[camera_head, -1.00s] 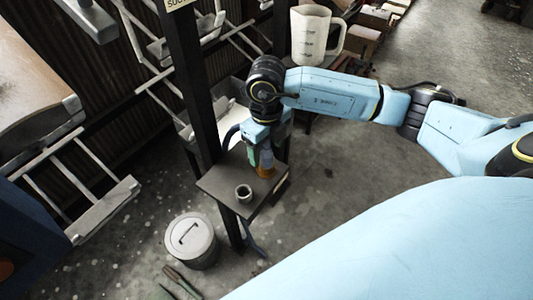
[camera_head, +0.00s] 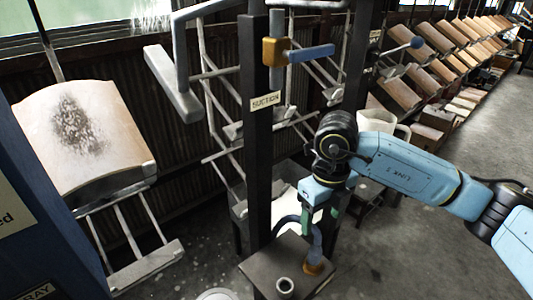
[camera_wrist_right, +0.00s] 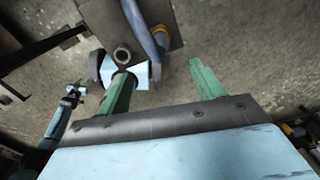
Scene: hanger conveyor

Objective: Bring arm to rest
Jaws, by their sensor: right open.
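My right gripper (camera_head: 319,222) hangs above the small dark stand at lower centre in the head view. Its green fingers are apart, and the right wrist view shows them open with nothing between them (camera_wrist_right: 160,80). In the right wrist view the hose (camera_wrist_right: 148,38) passes beyond the fingertips. A small blue arm, seemingly my left, shows at the left of the right wrist view; its gripper (camera_wrist_right: 72,94) is too small to read.
The dark stand (camera_head: 258,270) carries a grey ring (camera_head: 285,286). A black post with a SUCTION sign (camera_head: 265,101) rises beside it. Hangers and a tan panel (camera_head: 85,140) fill the left. Grey floor is open at right.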

